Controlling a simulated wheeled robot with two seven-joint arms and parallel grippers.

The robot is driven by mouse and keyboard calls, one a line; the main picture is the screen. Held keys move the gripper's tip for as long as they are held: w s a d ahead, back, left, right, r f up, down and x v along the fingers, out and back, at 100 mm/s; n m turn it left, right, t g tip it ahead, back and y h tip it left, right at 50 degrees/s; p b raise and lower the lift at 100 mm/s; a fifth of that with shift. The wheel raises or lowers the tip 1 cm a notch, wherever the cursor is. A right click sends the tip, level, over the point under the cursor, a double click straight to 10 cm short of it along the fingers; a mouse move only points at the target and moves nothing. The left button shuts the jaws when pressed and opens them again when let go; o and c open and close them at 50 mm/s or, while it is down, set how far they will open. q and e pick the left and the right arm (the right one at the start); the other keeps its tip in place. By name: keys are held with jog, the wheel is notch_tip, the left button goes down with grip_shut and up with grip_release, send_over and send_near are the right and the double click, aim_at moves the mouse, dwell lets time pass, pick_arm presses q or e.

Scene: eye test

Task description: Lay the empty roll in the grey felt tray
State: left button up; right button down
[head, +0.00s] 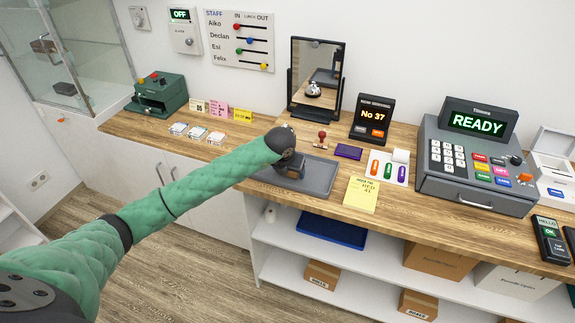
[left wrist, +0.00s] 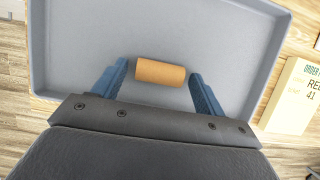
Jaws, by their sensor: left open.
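The grey felt tray (head: 319,179) sits on the wooden counter in front of the mirror, and it fills much of the left wrist view (left wrist: 75,40). The empty roll (left wrist: 160,73) is a short brown cardboard tube on its side over the tray floor; it seems to lie there. My left gripper (left wrist: 159,70) is open, its blue fingers on either side of the roll with small gaps at both ends. In the head view my left gripper (head: 291,171) is low over the tray and hides most of the roll. My right gripper is out of view.
A yellow order note (head: 361,194) lies right of the tray. A red-handled stamp (head: 321,139), purple pad (head: 348,152) and order display (head: 372,119) stand behind. The cash register (head: 477,160) is further right. Counter left of the tray has free room.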

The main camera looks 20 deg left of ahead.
pick_arm(q)
jog(key=shift+r, duration=0.2)
jog(key=shift+s+r+b, duration=0.2)
jog(key=shift+r+b, duration=0.15)
jog(key=shift+b, duration=0.1)
jog(key=shift+s+r, duration=0.25)
jog(key=shift+r, duration=0.3)
jog(key=b+v, duration=0.3)
jog(key=v, duration=0.6)
jog(key=shift+s+r+b, duration=0.15)
jog(key=shift+r+b, duration=0.2)
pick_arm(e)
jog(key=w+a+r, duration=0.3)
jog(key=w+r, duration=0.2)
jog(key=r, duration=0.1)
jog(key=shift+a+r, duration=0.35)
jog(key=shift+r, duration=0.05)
